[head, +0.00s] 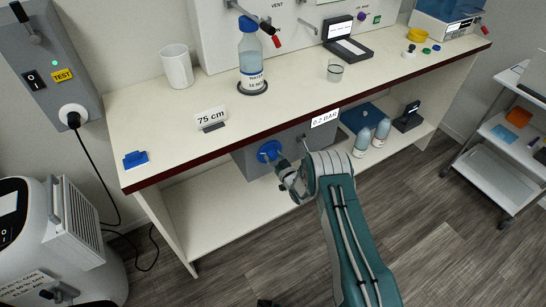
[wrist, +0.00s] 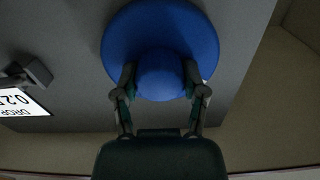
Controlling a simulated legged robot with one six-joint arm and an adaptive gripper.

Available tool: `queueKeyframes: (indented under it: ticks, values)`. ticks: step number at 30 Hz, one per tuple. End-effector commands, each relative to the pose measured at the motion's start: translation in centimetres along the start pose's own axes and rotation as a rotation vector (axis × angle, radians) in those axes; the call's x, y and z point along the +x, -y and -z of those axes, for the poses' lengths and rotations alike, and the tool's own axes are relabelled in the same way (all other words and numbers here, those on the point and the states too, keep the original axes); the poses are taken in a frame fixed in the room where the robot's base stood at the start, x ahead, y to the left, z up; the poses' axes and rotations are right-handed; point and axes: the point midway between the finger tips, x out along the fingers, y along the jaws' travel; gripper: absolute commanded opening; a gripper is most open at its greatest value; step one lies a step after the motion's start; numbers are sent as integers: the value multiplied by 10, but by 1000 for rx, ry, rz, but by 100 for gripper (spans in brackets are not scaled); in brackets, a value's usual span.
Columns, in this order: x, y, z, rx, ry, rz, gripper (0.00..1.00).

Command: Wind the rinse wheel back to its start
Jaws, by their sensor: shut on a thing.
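A blue round wheel (head: 269,150) is on the front of a grey box (head: 244,165) under the counter. It also fills the upper middle of the wrist view (wrist: 160,22), with a rounded blue knob (wrist: 160,80) at its centre. My gripper (head: 281,164) reaches up to the wheel from the lower right. In the wrist view my gripper (wrist: 161,84) has one finger on each side of the knob, shut on it. No label naming the wheel as the rinse wheel is readable, and no turn mark on it shows.
A dark fitting (wrist: 38,72) juts from the grey box beside the wheel. Two bottles (head: 372,138) and a blue case (head: 360,117) stand on the lower shelf to the right. The shelf's left part is clear.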

Motion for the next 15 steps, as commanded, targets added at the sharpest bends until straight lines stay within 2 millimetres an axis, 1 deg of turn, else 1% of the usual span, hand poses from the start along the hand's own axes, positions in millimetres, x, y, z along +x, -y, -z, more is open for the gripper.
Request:
queueKeyframes:
  ticks: [15]
  values:
    - [0, 0, -2, -488, 6, -1, 8]
